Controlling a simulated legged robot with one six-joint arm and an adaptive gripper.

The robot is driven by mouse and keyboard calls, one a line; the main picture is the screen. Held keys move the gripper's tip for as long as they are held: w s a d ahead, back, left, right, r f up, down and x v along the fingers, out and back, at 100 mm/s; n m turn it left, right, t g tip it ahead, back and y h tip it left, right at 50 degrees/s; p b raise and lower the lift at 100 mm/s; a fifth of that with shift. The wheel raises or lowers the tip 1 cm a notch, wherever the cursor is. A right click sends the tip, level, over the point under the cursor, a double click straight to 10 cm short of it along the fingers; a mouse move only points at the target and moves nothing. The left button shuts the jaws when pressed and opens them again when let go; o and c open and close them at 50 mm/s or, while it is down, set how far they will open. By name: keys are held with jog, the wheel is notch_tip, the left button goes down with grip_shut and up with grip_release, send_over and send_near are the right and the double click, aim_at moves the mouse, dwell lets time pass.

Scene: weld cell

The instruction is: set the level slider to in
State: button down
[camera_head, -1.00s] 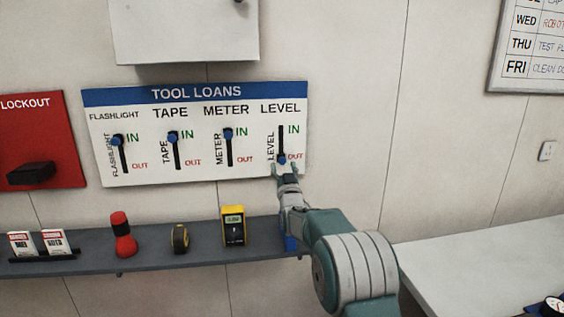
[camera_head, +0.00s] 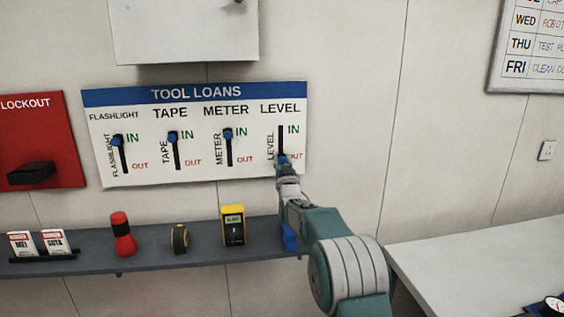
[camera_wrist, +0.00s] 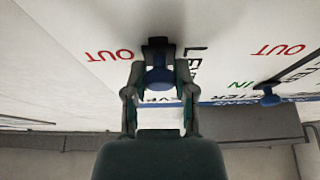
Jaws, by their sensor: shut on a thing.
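The level slider's blue knob (camera_head: 282,159) sits at the lower end of its black slot (camera_head: 281,139), beside the red OUT mark, on the TOOL LOANS board (camera_head: 200,173). My gripper (camera_head: 284,165) is at the knob, with its fingers on either side of it. In the wrist view the fingers close around the blue knob (camera_wrist: 159,80). The flashlight (camera_head: 117,140), tape (camera_head: 172,137) and meter (camera_head: 228,134) sliders have their knobs at the upper ends, near IN.
Below the board a grey shelf (camera_head: 80,266) holds a red flashlight (camera_head: 122,238), a tape measure (camera_head: 180,239), a yellow meter (camera_head: 233,226) and a blue item (camera_head: 289,237) partly behind my arm. A red LOCKOUT board (camera_head: 48,125) hangs at left. A white table (camera_head: 470,262) stands at right.

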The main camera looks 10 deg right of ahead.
aim_at(280, 125)
notch_tip(280, 125, up, 10)
jog(key=shift+f, duration=0.2)
jog(key=shift+c, duration=2.2)
grip_release()
jog(key=shift+a, duration=0.1)
jog(key=shift+f, duration=0.1)
jog(key=v, duration=1.2)
